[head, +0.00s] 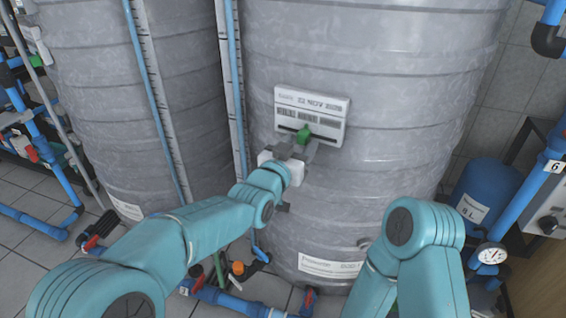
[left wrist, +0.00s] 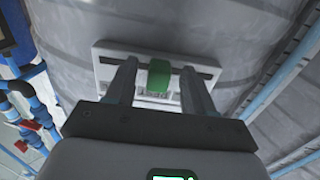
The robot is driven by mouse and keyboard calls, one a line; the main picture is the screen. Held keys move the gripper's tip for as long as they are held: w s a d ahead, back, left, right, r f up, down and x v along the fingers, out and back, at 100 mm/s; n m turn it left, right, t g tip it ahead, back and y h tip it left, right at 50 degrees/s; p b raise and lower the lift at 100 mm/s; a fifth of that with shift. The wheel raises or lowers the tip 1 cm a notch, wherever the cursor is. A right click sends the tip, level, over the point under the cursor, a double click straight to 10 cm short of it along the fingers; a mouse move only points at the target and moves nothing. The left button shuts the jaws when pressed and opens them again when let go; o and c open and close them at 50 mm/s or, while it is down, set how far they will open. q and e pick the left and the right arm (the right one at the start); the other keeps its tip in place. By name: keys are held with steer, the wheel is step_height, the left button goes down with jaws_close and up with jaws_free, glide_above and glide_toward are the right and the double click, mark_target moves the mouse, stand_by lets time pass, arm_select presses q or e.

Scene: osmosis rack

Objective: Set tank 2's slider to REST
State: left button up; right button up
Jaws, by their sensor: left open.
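A pale label plate (head: 335,104) with a date and a barcode is fixed to the front of the large grey tank (head: 385,60). A green slider (head: 303,132) sits in the dark slot along the plate's lower edge, left of its middle. My left gripper (head: 303,146) is at the plate's lower edge, close to the slider. In the left wrist view its two fingers (left wrist: 160,72) are open, one on each side of the green slider (left wrist: 158,80), with a gap to each side. The REST marking is not readable. My right arm's gripper is not visible.
A second grey tank (head: 100,90) stands at the left, with a measuring scale (head: 233,80) between the tanks. Blue pipes and valves (head: 235,300) run low along the floor. A blue vessel (head: 485,195) and a gauge (head: 491,254) are at the right.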

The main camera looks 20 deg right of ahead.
arm_select(q)
steer(key=p+v, duration=0.1)
steer(key=v, duration=1.4)
steer(key=shift+s+a, duration=0.2)
steer(key=shift+a, duration=0.05)
steer(key=shift+w, duration=0.1)
steer(key=w+a+f+n+y, duration=0.2)
steer(key=a+f, duration=0.4)
steer(key=f, duration=0.1)
steer(key=w+a+f+n+y, duration=0.2)
steer(key=w+a+f, duration=0.1)
steer(key=a+f, duration=0.3)
steer(key=s+a+f+n+g+y, duration=0.1)
steer(key=s+a+f+g+y, duration=0.15)
steer(key=f, duration=0.45)
steer(key=s+a+f+n+g+y, duration=0.1)
steer(key=s+a+f, duration=0.15)
steer(key=f, duration=0.35)
steer(key=s+a+f+n+g+y, duration=0.1)
steer(key=s+a+f+n+g, duration=0.4)
steer(key=s+f, duration=0.6)
steer(key=s+f+g, duration=0.4)
steer(key=s+f, duration=0.1)
steer(key=s, duration=0.6)
step_height(320, 180, up, 30)
steer(key=s+p, duration=0.1)
steer(key=p, duration=2.8)
steer(key=shift+p, duration=0.3)
